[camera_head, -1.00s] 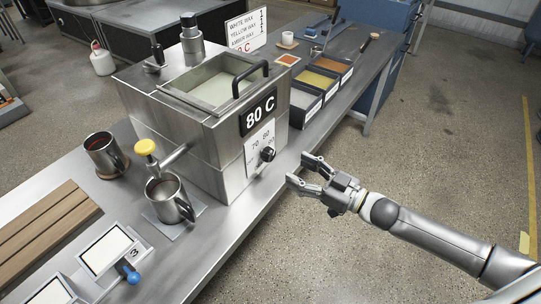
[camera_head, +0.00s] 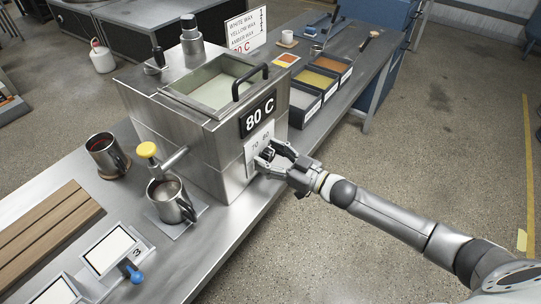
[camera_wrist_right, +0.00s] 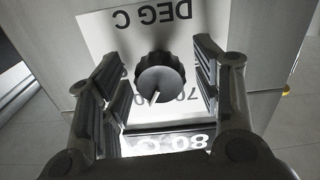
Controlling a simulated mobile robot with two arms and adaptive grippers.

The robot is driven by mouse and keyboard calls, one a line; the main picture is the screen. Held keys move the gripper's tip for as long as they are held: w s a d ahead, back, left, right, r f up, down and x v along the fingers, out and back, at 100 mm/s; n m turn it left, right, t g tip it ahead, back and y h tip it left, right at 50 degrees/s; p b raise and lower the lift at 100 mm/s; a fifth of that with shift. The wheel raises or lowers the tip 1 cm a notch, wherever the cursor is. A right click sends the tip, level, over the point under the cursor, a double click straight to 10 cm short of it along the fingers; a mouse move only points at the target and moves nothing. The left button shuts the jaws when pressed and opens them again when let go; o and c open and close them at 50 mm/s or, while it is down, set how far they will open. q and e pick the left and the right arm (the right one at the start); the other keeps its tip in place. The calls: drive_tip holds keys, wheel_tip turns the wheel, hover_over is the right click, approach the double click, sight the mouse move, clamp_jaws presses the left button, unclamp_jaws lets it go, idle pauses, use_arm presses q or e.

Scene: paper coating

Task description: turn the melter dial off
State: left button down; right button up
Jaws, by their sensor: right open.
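The melter (camera_head: 175,125) is a steel box on the bench with an open vat and an "80 C" display (camera_head: 258,115). Its black dial sits on a white scale plate on the front face. In the right wrist view the dial (camera_wrist_right: 162,78) has a white pointer line and lies between my right gripper's two fingers, with gaps on both sides. In the head view my right gripper (camera_head: 268,158) is at the plate and mostly hides the dial. The right gripper (camera_wrist_right: 160,85) is open and empty. My left gripper is not in view.
A yellow-knobbed tap (camera_head: 147,149) sticks out left of the dial above a steel mug (camera_head: 170,200). Another mug (camera_head: 104,153) stands farther left. Wax bins (camera_head: 318,85) stand right of the melter. The floor in front of the bench is clear.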

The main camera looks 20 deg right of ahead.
drive_tip(key=c, duration=1)
drive_tip(key=shift+c, duration=0.2)
